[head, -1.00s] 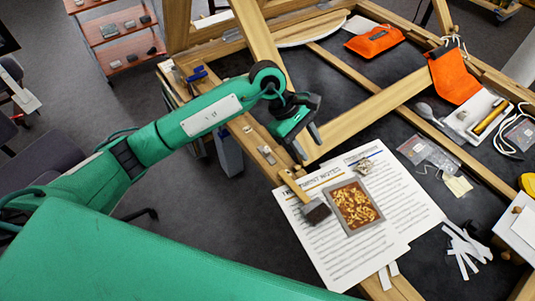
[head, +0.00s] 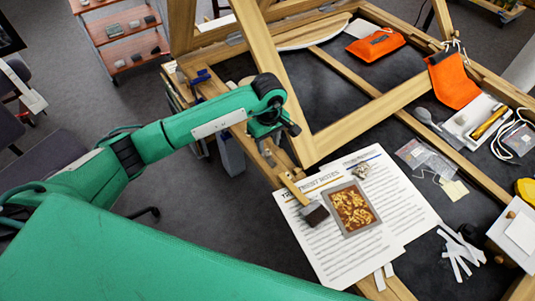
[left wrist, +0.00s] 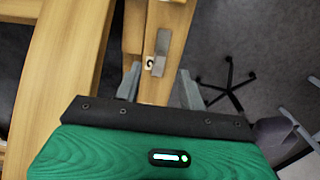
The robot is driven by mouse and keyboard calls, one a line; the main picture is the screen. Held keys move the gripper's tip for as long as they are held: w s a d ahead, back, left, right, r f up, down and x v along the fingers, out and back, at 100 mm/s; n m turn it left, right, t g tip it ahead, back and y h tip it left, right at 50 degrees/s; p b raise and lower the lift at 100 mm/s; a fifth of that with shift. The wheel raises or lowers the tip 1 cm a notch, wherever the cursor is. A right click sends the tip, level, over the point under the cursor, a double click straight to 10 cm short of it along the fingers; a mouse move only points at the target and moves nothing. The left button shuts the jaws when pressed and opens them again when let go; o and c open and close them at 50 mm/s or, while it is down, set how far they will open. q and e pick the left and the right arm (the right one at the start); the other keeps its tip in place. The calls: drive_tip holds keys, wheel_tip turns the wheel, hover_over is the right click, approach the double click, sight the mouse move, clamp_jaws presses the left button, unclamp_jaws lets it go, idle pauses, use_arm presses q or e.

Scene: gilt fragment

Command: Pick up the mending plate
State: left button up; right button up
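The mending plate (left wrist: 161,48) looks like a small grey metal strip lying on a wooden beam in the left wrist view. In the head view my left gripper (head: 272,146) is over the left wooden beam and mostly hides the plate. My right gripper is not in view.
Wooden frame bars (head: 375,118) rise around and behind the gripper. Printed sheets (head: 350,250), a gilt fragment (head: 352,208) and a brush (head: 316,214) lie nearby. An orange pouch (head: 375,45) is farther back. Open floor lies left of the beam.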

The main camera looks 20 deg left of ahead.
sight(267, 154)
use_arm(q)
drive_tip(key=shift+f+p, duration=0.5)
drive_tip(key=shift+p, duration=0.05)
wheel_tip(267, 154, down, 4)
drive_tip(key=shift+a+r+p, duration=0.1)
drive_tip(key=shift+p, duration=0.95)
drive_tip(key=shift+f, duration=0.3)
clamp_jaws()
